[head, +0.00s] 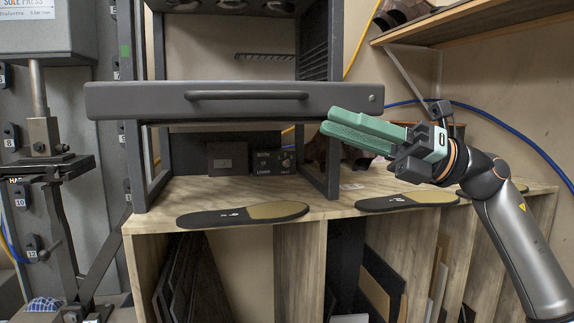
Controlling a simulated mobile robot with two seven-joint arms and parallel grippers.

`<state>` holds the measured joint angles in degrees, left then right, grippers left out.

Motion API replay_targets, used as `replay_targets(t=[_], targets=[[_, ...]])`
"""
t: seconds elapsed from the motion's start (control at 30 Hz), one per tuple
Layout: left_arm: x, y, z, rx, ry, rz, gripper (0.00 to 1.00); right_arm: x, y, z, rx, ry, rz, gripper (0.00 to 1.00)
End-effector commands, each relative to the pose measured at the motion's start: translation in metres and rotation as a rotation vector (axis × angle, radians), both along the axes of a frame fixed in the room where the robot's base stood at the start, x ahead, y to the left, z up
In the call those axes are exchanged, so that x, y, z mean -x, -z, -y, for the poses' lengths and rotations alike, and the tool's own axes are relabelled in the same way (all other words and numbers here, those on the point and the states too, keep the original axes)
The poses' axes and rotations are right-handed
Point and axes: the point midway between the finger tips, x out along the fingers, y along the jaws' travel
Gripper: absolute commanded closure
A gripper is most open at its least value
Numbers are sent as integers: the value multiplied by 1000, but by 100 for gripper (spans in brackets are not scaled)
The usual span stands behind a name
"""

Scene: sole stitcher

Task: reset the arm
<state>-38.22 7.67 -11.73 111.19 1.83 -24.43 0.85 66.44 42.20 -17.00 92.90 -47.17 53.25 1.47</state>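My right gripper (328,121) reaches in from the right with its green fingers pointing left. The fingers lie close together with no gap visible, and nothing shows between them. My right arm comes up from the lower right corner. My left gripper is not in view.
Shoe soles lie along the bench front, one at left (243,214) and one at right (406,201). A dark control box (274,162) stands behind. A wooden shelf (470,24) juts out at upper right. A grey machine (45,60) stands at left.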

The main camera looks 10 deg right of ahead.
Motion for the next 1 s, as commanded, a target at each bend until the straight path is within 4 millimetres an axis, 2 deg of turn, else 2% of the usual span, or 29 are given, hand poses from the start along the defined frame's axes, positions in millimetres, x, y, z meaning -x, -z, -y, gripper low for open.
replay_targets(t=[0.17,0.27,0.47,0.6,0.67,0.77,0.87,1.0], targets=[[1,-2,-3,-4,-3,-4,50,-14,18,-6,-78,-28,-88,73],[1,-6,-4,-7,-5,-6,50,-31,45,-10,-195,-56,-215,73],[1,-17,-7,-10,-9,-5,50,-68,122,-11,-491,-63,-547,73],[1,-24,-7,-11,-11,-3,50,-85,192,-5,-695,-20,-798,73],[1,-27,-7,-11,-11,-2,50,-89,225,-2,-782,9,-908,73],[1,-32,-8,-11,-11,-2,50,-88,286,3,-922,76,-1097,73],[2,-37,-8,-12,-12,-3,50,-76,351,8,-1058,158,-1289,73],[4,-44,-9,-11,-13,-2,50,-40,445,12,-1237,306,-1560,73]])
